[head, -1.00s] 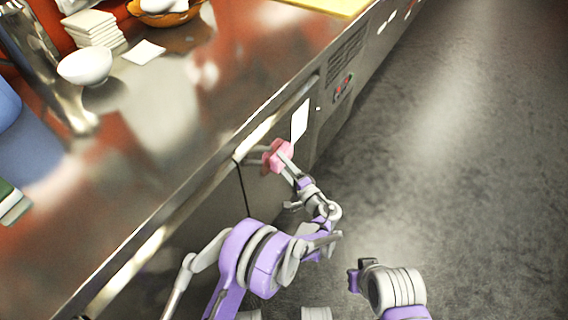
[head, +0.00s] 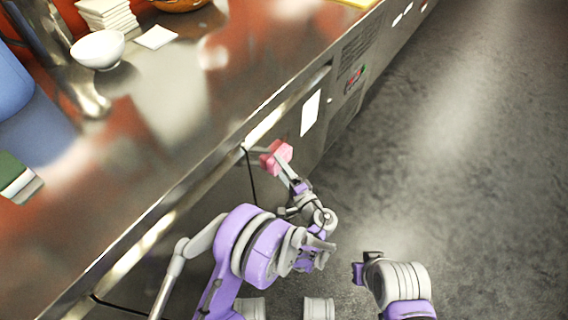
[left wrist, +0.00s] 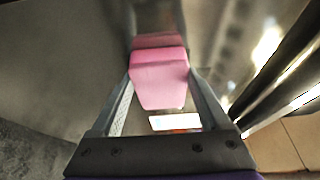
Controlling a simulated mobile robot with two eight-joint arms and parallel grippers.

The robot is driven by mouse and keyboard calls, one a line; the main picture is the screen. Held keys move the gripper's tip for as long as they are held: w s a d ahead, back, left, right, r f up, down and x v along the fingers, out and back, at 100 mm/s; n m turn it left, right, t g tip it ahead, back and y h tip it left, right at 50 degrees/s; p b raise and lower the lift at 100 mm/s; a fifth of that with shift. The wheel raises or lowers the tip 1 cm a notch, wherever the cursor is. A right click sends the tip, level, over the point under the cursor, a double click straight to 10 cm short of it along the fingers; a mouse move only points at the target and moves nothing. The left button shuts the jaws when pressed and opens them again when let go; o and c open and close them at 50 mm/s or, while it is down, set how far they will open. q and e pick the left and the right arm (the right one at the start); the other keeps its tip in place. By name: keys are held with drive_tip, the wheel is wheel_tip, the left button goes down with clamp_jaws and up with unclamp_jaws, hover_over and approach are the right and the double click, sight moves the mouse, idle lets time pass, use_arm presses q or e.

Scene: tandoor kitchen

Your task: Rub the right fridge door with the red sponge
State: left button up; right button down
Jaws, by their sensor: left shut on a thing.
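The sponge (head: 282,154), pinkish red, is gripped between the fingers of my left gripper (head: 286,168). It is at the front of the right fridge door (head: 304,150), a shiny metal panel under the counter, just right of a dark vertical seam. In the left wrist view the sponge (left wrist: 160,78) sits between both fingers. Its far end meets its dark pink reflection in the metal, so it is touching the door or very close to it. The fingers of my right gripper do not show; only part of that arm is at the lower right.
A white label (head: 310,112) is on the front, right of the sponge. The steel counter (head: 180,110) overhangs the doors and carries a white bowl (head: 98,49) and a stack of white squares (head: 108,14). The grey floor (head: 450,150) to the right is clear.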

sight(286, 153)
use_arm(q)
drive_tip(key=shift+s+a, duration=0.55)
drive_tip(key=shift+s, duration=0.25)
drive_tip(key=shift+s+a, duration=0.5)
drive_tip(key=shift+s, duration=0.25)
drive_tip(key=shift+w+r+p, duration=0.1)
drive_tip(key=shift+r+p, duration=0.6)
drive_tip(key=shift+r, duration=0.75)
drive_tip(key=shift+w+d+b, duration=0.1)
drive_tip(key=shift+w+d, duration=0.6)
drive_tip(key=shift+w, duration=0.3)
drive_tip(key=shift+w+d+b, duration=0.1)
drive_tip(key=shift+w+d, duration=0.55)
drive_tip(key=shift+w, duration=0.4)
drive_tip(key=shift+w+d+b, duration=0.1)
drive_tip(key=shift+w+d, duration=0.6)
drive_tip(key=shift+w, duration=0.3)
drive_tip(key=shift+w+d+b, duration=0.3)
drive_tip(key=shift+w+d, duration=0.75)
drive_tip(key=shift+w, duration=0.25)
